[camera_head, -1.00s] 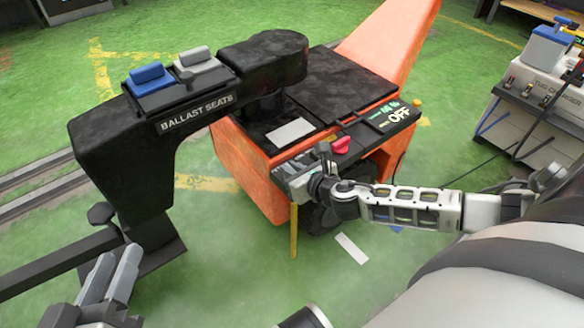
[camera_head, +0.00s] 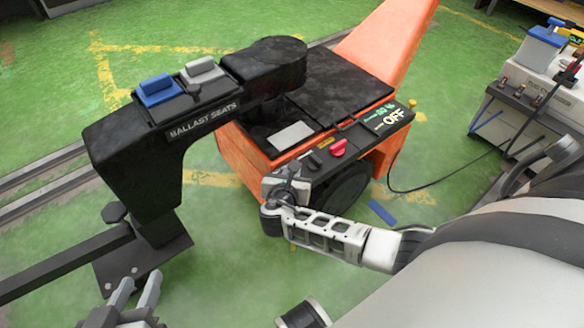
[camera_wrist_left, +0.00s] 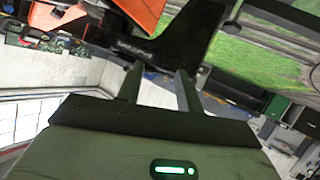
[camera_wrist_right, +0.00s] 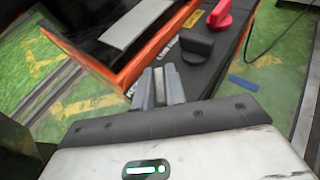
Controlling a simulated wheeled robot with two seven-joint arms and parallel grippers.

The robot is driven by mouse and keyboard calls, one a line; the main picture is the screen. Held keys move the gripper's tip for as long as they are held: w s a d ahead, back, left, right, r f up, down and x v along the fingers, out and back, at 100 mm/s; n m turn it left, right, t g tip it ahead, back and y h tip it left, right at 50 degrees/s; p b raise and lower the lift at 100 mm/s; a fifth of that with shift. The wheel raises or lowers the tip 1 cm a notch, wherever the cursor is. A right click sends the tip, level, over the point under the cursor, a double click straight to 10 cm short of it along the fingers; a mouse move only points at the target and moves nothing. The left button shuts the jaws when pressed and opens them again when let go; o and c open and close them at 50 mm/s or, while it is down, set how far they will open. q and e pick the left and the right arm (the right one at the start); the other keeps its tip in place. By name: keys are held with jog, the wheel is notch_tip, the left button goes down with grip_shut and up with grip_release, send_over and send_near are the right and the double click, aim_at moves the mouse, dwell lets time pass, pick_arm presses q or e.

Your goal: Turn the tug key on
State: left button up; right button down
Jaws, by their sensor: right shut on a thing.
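The orange tug (camera_head: 240,150) stands mid-view with a dark control panel along its near edge. The panel's display (camera_head: 393,117) reads OFF. My right gripper (camera_head: 288,176) is at the panel's near left end. In the right wrist view its fingers (camera_wrist_right: 160,85) are close together over the panel, beside a partly covered label starting "KE". The tug key is mostly hidden between these fingers. A black knob (camera_wrist_right: 188,44) and a red knob (camera_wrist_right: 219,15) lie beyond them. My left gripper (camera_head: 136,292) is open and empty at the lower left, away from the tug.
A black arm marked BALLAST SEATS (camera_head: 140,150) stands left of the tug, carrying a blue block (camera_head: 155,87) and a grey block (camera_head: 202,70). A charger bench (camera_head: 530,95) stands at right, with a cable on the floor. Green floor lies between.

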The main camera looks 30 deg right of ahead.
jog(key=m+g+h, duration=0.2)
jog(key=m+g, duration=0.1)
jog(key=shift+a+m+g+h+b, duration=0.1)
jog(key=shift+m+g+h+b, duration=0.2)
jog(key=shift+m+b, duration=0.1)
jog(key=shift+f+m+g+h+b, duration=0.1)
jog(key=shift+m+g+h+b, duration=0.5)
jog(key=shift+m+g, duration=0.5)
jog(key=shift+m+g+b, duration=0.45)
jog(key=shift+m+g, duration=0.15)
jog(key=shift+g, duration=0.1)
pick_arm(q)
jog(key=shift+s+d+r+t+h, duration=0.2)
jog(key=shift+d+r+t+h, duration=0.2)
jog(key=shift+r+t+h, duration=0.15)
pick_arm(e)
jog(key=shift+m+g, duration=0.4)
jog(key=shift+g, duration=0.1)
pick_arm(q)
jog(key=shift+b, duration=0.3)
jog(key=shift+r, duration=0.15)
pick_arm(e)
jog(key=shift+m+g, duration=0.3)
jog(key=c, duration=1.4)
grip_release()
jog(key=shift+c, duration=0.2)
pick_arm(q)
jog(key=shift+w+d+r, duration=0.1)
jog(key=shift+w+r, duration=0.2)
